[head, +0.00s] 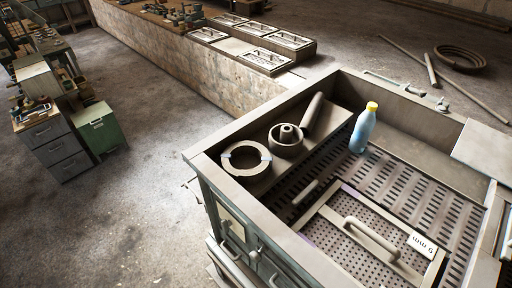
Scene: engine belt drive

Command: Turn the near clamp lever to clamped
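Neither of my grippers shows in the head view. I cannot make out an engine belt drive or a clamp lever that I can identify as the near one. The nearest large thing is an open, parts-washer-like metal basin (228,146) with a slotted floor, at the lower right. A thin metal bar with fittings (399,86) lies along its back rim; I cannot tell what it is.
In the basin are a ring (246,159), a hubbed round part (286,136), a cylinder (312,113), a blue bottle (362,128) with a yellow cap and a handled perforated plate (370,237). Drawer cabinets (54,146) stand left. Open floor lies between.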

